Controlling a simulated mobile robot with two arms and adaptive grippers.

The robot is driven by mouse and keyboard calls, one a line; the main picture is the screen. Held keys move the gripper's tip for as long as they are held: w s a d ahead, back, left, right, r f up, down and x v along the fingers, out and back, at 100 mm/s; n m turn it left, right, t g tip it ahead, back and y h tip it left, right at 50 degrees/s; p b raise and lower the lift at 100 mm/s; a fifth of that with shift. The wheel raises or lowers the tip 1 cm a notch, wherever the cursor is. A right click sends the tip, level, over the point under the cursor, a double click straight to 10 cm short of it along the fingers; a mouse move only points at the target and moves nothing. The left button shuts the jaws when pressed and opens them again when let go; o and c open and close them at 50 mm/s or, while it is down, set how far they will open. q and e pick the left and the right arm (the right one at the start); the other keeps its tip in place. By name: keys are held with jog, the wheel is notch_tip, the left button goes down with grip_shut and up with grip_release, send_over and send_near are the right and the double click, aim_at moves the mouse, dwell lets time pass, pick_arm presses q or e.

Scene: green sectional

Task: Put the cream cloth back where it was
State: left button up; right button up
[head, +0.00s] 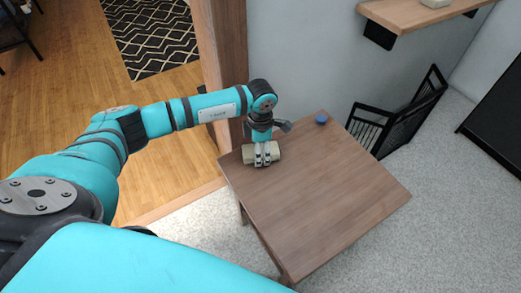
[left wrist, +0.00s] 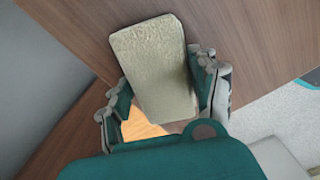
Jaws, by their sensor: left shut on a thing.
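The cream cloth (head: 248,154) looks like a compact, folded bundle with a textured face. My left gripper (head: 262,164) is shut on it, with a finger on either side, at the table's far left edge. In the left wrist view the cloth (left wrist: 152,62) sits between the two fingers of my left gripper (left wrist: 162,88), with wooden surface behind it. I cannot tell whether it touches the tabletop or hangs just above it. My right gripper is not in view.
The wooden table (head: 318,195) is mostly bare. A small blue object (head: 321,118) stands near its far corner. A wooden post (head: 222,50) rises behind the left edge. A black rack (head: 400,118) stands beyond the table, and a wooden shelf (head: 420,14) hangs at upper right.

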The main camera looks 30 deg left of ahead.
pick_arm(q)
jog(key=shift+f, duration=0.1)
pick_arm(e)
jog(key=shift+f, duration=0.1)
pick_arm(q)
jog(key=o, duration=1)
jog(key=shift+o, duration=0.2)
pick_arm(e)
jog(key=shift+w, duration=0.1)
pick_arm(q)
jog(key=shift+r, duration=0.3)
notch_tip(320, 180, up, 6)
jog(key=shift+r+p, duration=0.2)
jog(key=shift+p, duration=0.55)
jog(key=shift+r+p, duration=0.4)
jog(key=shift+r, duration=2.3)
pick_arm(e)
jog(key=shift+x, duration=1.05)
pick_arm(q)
jog(key=shift+d, duration=0.1)
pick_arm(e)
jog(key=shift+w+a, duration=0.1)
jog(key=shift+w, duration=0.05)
